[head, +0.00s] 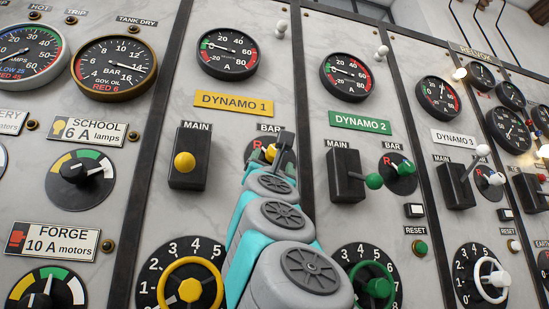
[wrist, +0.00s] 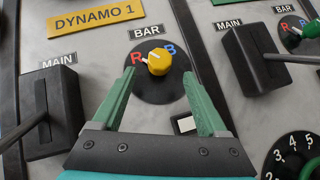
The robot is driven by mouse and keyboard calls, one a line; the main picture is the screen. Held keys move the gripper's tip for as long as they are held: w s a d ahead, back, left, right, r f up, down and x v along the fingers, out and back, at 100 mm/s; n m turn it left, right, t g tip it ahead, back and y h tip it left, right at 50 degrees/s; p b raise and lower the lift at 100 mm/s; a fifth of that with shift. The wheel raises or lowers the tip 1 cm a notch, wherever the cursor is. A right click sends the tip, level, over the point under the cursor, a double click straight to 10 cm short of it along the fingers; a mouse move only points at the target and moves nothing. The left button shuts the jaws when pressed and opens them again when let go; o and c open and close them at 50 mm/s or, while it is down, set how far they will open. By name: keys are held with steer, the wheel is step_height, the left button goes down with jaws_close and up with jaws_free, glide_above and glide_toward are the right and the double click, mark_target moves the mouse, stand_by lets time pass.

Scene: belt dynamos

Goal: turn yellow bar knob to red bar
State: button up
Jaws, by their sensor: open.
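The yellow BAR knob (wrist: 159,63) sits on a round black dial (wrist: 150,88) under the DYNAMO 1 label. A red R is at its left and a blue B at its upper right. A pale mark on the knob's upper left lies nearer the R than the B. My gripper (wrist: 159,74) is open, its green fingers on either side of the knob with gaps showing; I cannot tell their depth to the panel. In the head view my gripper (head: 284,140) partly hides the yellow BAR knob (head: 270,152) and its dial.
Left of the knob is the DYNAMO 1 MAIN lever box (head: 187,158) with a yellow ball. To the right are the DYNAMO 2 MAIN lever (head: 345,175) and green BAR knob (head: 401,170). A yellow handwheel (head: 190,290) is below. Gauges line the top.

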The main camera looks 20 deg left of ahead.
mark_target(274, 155)
steer(key=p+x, duration=0.6)
steer(key=shift+w+r+p, duration=0.1)
steer(key=shift+r+p, duration=0.2)
steer(key=shift+r, duration=0.1)
steer(key=shift+w+a+r+p, duration=0.2)
steer(key=shift+w+p, duration=0.25)
steer(key=shift+w, duration=0.05)
steer(key=shift+c, duration=0.3)
jaws_close()
